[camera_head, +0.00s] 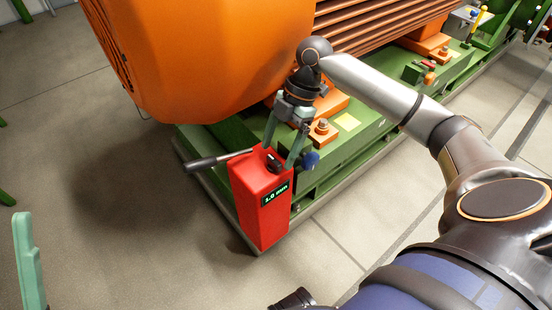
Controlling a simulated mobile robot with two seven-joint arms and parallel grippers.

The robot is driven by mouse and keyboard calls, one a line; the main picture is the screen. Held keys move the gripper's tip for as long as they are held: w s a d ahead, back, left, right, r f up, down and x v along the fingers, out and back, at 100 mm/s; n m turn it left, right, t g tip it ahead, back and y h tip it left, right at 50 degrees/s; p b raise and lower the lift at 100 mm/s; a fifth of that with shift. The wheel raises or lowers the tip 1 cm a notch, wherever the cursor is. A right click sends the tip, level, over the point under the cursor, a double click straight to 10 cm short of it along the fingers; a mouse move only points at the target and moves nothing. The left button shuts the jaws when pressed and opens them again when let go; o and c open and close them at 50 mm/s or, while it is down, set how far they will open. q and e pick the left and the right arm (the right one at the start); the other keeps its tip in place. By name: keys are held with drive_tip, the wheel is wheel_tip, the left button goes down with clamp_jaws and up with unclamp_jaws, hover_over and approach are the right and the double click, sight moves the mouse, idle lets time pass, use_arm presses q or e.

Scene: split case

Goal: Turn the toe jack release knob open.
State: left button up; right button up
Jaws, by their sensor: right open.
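The red toe jack (262,205) stands upright at the near edge of the green base frame, with a small display reading about 1.0 mm. A dark fitting (273,162) sits on its top, and a dark lever (205,162) sticks out to the left. A round blue knob (311,159) is at its right side. I cannot tell which is the release knob. My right gripper (279,158) is open and points down, its fingers either side of the dark fitting; contact is unclear. The blue knob lies just outside its right finger. One finger of my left gripper (28,262) shows at the left edge.
A large orange machine casing (205,60) overhangs behind the jack. The green base frame (350,150) runs to the upper right, with an orange foot and bolt (322,127) close to my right gripper.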

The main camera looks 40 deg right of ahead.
drive_tip(key=shift+x, duration=1.1)
drive_tip(key=shift+r, duration=0.1)
clamp_jaws()
